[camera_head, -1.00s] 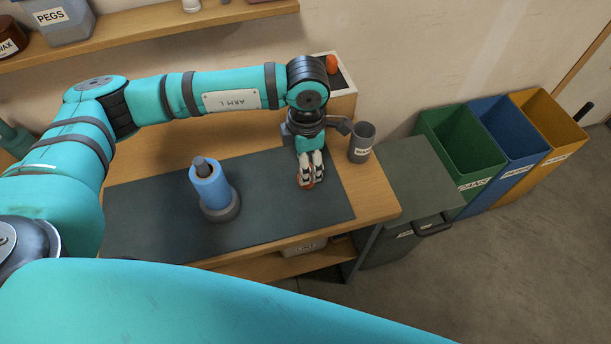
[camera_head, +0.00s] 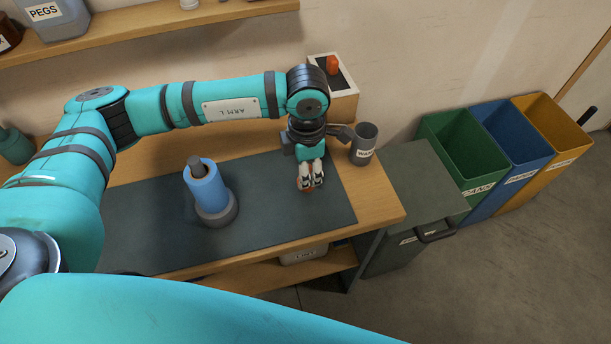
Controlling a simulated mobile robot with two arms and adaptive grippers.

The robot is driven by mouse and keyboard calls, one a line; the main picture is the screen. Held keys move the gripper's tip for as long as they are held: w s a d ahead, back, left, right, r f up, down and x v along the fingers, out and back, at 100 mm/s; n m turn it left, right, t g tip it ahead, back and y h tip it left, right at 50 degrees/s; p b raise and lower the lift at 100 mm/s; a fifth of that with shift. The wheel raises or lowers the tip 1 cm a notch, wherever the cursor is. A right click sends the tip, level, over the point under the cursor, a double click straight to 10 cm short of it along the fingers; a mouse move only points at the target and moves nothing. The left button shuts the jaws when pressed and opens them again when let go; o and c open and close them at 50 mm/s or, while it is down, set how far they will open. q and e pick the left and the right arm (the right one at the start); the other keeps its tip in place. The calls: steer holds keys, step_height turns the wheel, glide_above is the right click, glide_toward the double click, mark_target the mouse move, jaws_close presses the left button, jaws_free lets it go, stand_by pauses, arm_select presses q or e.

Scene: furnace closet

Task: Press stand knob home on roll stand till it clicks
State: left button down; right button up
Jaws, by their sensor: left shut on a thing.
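The roll stand has a grey round base (camera_head: 219,209) and a dark post top (camera_head: 201,164) showing above a blue roll (camera_head: 206,187). It stands upright on the dark mat, left of my left gripper. My left gripper (camera_head: 311,187) points down over the right part of the mat, apart from the stand. It is shut on a small orange-brown thing, probably the stand knob (camera_head: 304,189), mostly hidden by the fingers. My right gripper is not in view.
The dark mat (camera_head: 270,225) has free room between stand and gripper. Behind is a box with an orange top piece (camera_head: 333,65). Green (camera_head: 450,135), blue and yellow bins stand at right.

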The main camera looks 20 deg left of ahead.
arm_select(q)
steer(key=c, duration=1.6)
jaws_free()
steer(key=shift+c, duration=0.2)
jaws_close()
steer(key=shift+r, duration=0.1)
steer(key=shift+r, duration=0.5)
steer(key=shift+r+p, duration=0.9)
steer(key=shift+r, duration=0.65)
